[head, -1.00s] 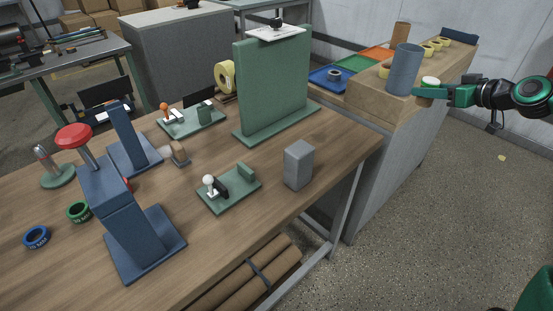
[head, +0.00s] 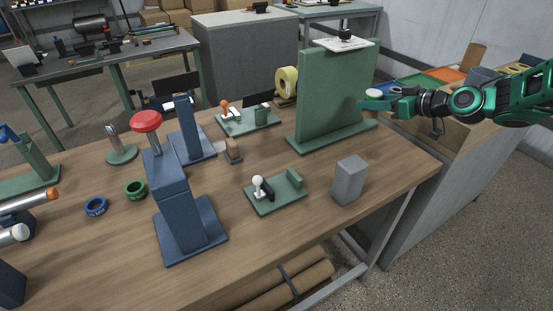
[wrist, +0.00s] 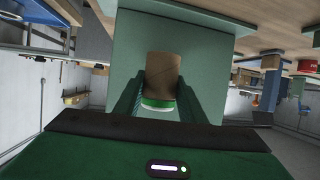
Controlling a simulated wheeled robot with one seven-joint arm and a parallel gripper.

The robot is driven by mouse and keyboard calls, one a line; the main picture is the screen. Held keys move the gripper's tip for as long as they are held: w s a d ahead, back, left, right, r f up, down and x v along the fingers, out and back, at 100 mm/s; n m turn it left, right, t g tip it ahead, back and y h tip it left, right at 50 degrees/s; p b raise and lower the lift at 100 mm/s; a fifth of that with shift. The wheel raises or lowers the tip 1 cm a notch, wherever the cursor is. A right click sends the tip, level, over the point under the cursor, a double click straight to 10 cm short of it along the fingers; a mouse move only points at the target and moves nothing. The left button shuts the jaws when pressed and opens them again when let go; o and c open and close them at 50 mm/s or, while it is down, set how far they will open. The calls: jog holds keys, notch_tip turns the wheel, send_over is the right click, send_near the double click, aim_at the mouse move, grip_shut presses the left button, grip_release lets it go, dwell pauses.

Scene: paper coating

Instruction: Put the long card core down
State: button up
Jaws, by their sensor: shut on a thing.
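My gripper (head: 376,102) is shut on a brown card core, taken as the long card core. The core (wrist: 163,76) lies between the fingers in the wrist view, its near end banded green and white. In the head view only a pale and green end of the core (head: 374,92) shows at the fingertips; the rest is hidden. The gripper holds it in the air beside the right edge of the tall green board (head: 335,90), at the far right of the wooden table (head: 315,230). I cannot tell whether the core touches the board.
A grey block (head: 349,180) and a small green fixture (head: 276,192) stand near the front right edge. Blue stands (head: 185,200) and rings, blue (head: 96,207) and green (head: 135,189), are on the left.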

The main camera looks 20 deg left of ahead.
jog(key=s+d+f, duration=0.1)
jog(key=s+f, duration=0.1)
jog(key=s, duration=0.1)
jog(key=s+d+f, duration=0.1)
jog(key=s+f, duration=0.1)
jog(key=s, duration=0.2)
jog(key=s+d+f, duration=0.2)
jog(key=s+f, duration=0.1)
jog(key=shift+s+d, duration=0.1)
jog(key=shift+s, duration=0.25)
jog(key=shift+f, duration=2.05)
jog(key=o, duration=1.1)
jog(key=v, duration=1.2)
